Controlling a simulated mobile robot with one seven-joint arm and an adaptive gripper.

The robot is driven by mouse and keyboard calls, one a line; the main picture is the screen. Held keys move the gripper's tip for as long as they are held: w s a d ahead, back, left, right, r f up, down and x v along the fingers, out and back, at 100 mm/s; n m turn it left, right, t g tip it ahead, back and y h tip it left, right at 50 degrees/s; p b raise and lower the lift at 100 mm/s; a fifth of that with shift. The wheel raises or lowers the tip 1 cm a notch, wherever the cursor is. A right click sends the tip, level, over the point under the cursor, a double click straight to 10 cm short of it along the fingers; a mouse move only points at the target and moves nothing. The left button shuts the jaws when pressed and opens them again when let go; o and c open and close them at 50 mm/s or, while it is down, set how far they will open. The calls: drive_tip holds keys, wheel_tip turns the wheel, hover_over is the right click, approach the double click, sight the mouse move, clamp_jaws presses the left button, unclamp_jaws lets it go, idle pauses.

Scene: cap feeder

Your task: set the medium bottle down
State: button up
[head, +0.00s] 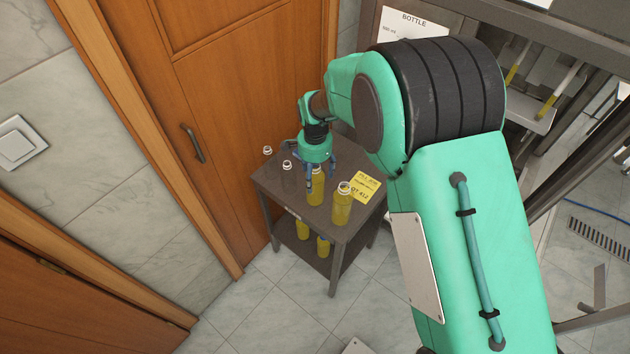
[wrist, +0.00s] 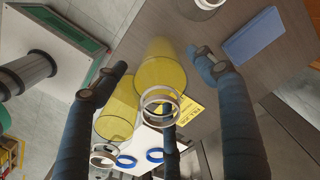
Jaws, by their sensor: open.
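A yellow bottle with a clear neck, which I take to be the medium bottle (head: 317,192), stands upright on the small dark table (head: 284,203). My gripper (head: 321,178) is above it, with its blue fingers spread around its upper part. In the wrist view the bottle (wrist: 163,68) lies between the open fingers (wrist: 160,95), with gaps visible beside it. The head view partly hides its neck behind my gripper. A larger-looking yellow bottle (head: 342,207) stands beside it, nearer the camera; a second yellow bottle also shows in the wrist view (wrist: 117,108).
Clear bottles (head: 287,172) stand on the table's left side. A yellow label (head: 366,187) lies at its right edge. A wooden door (head: 235,100) is close behind the table. A blue flat object (wrist: 252,35) lies near the fingers.

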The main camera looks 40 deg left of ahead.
sight(315, 166)
drive_tip(key=shift+r+p, duration=0.3)
drive_tip(key=shift+r, duration=2.6)
